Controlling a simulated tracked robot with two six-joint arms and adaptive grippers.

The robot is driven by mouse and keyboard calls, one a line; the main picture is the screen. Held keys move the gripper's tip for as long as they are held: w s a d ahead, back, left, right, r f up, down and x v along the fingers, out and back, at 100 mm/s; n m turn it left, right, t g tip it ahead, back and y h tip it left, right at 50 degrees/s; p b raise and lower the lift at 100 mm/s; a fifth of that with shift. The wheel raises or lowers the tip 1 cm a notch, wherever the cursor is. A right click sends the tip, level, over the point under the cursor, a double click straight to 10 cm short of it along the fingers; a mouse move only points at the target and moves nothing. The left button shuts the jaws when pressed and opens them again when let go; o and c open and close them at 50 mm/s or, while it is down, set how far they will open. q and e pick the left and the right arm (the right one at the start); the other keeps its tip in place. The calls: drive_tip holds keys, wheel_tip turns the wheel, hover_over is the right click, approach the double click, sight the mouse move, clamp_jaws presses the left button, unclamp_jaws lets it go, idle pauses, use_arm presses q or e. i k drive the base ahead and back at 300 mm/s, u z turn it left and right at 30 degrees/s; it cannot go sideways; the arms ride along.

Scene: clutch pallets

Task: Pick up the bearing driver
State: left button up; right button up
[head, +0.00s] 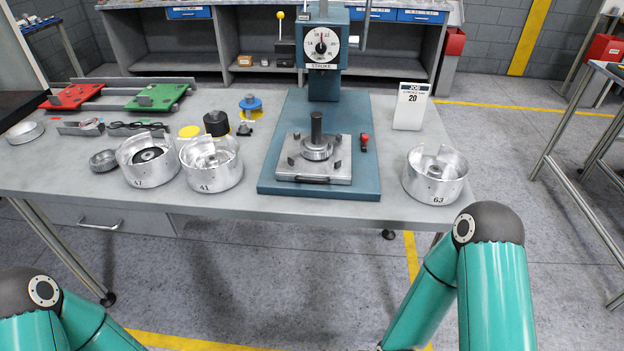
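No label marks the bearing driver, so I cannot tell for certain which part it is. A dark upright post (316,129) stands on a round metal part (317,149) in the press fixture. A black cylinder (216,123) and a blue-topped part on a yellow base (250,104) stand left of the press. My arms show at the bottom of the head view, left (58,312) and right (490,262), but both grippers are out of the picture.
A press (325,78) with a dial stands on a blue base (270,178). Red (73,96) and green (158,96) pallets lie back left.

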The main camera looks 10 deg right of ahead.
sight(315, 142)
drive_tip(key=z, duration=0.35)
drive_tip(key=i, duration=0.15)
drive_tip(key=u, duration=2.25)
drive_tip(key=i, duration=0.55)
drive_tip(key=z, duration=3.3)
drive_tip(key=k, duration=0.1)
drive_tip(key=u, duration=1.45)
drive_tip(key=i, duration=0.2)
drive_tip(key=z, duration=0.2)
